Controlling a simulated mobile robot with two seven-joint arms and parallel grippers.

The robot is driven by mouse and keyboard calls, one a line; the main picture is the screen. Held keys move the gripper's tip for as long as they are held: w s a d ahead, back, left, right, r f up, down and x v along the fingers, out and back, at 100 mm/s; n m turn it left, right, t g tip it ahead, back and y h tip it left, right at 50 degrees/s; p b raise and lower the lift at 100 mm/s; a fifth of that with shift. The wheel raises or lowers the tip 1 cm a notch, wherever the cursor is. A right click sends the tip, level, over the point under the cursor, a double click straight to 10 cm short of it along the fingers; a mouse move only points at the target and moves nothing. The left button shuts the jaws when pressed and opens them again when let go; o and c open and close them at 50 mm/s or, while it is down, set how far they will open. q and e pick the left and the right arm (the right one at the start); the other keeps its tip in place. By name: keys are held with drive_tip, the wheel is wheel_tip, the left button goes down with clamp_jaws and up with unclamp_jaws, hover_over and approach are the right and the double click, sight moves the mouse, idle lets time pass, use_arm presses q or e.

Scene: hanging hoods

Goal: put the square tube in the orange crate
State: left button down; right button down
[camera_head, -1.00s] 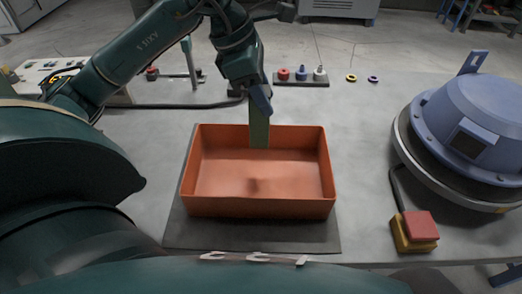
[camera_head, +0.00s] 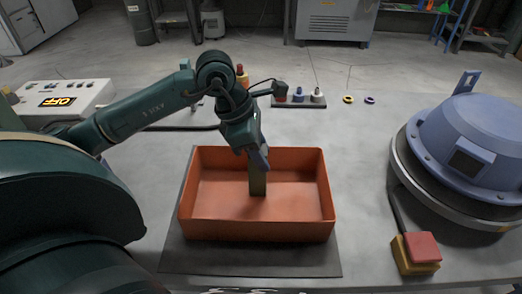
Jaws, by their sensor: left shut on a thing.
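The orange crate (camera_head: 258,231) stands on a dark mat (camera_head: 190,258) in the middle of the table. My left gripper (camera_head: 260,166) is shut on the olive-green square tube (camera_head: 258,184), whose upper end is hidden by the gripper. The tube hangs upright within the crate's outline, and its lower end shows against the crate floor. I cannot tell whether it touches the floor. My right gripper is not in view.
A blue domed machine (camera_head: 478,150) fills the right side, with a red and yellow block (camera_head: 416,252) in front of it. A control box with an orange display (camera_head: 62,102) sits at the left. A rack with knobs (camera_head: 299,98) and small rings (camera_head: 348,99) are behind the crate.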

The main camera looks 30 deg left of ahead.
use_arm(q)
drive_tip(key=c, duration=0.9)
unclamp_jaws()
drive_tip(key=v, duration=1.2)
drive_tip(key=shift+r+p, duration=0.1)
drive_tip(key=shift+p, duration=0.25)
